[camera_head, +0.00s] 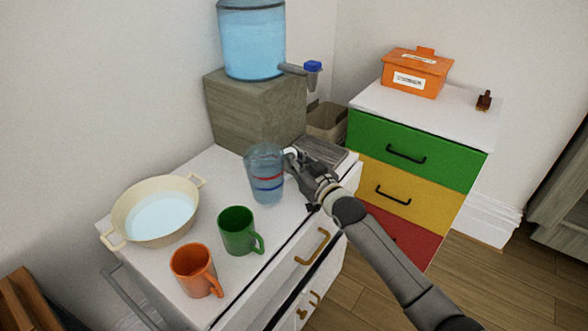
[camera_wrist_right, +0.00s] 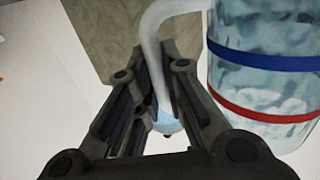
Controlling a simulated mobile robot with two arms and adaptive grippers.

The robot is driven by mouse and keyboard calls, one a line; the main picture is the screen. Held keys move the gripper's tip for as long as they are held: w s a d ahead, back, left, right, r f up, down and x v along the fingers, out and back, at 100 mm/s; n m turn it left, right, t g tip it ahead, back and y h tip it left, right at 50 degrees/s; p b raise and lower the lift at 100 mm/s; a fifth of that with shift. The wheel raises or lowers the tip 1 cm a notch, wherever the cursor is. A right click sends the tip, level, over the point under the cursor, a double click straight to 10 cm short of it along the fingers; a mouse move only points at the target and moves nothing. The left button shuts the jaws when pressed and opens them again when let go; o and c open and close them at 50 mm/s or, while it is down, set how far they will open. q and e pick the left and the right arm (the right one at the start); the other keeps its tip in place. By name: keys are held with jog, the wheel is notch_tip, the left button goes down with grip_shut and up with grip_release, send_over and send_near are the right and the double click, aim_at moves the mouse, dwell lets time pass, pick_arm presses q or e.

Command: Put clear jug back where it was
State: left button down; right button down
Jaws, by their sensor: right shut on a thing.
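The clear jug (camera_head: 265,176), with a red band and a blue band, is over the white cabinet top in front of the water dispenser (camera_head: 252,42). It looks upright and appears to have water in it. I cannot tell whether its base touches the top. My right gripper (camera_head: 298,162) is at the jug's right side, shut on its handle. In the right wrist view the jug (camera_wrist_right: 265,75) is at the right, and its pale handle passes between the fingers (camera_wrist_right: 154,80). My left gripper is not in view.
A cream basin (camera_head: 118,217) of water, a green mug (camera_head: 237,232) and an orange mug (camera_head: 191,269) stand on the white cabinet (camera_head: 215,165). A dark slatted tray (camera_head: 325,151) lies below the blue-topped tap (camera_head: 313,68). An orange box (camera_head: 416,75) sits on the coloured drawers (camera_head: 420,150).

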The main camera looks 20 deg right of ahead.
jog(key=f, duration=0.3)
jog(key=shift+w+f, duration=0.2)
jog(key=shift+f, duration=0.05)
jog(key=c, duration=2)
grip_release()
jog(key=shift+f, duration=0.15)
jog(key=o, duration=0.5)
jog(key=shift+c, duration=0.2)
jog(key=shift+r, duration=0.2)
jog(key=v, duration=1.2)
jog(key=shift+a, duration=0.1)
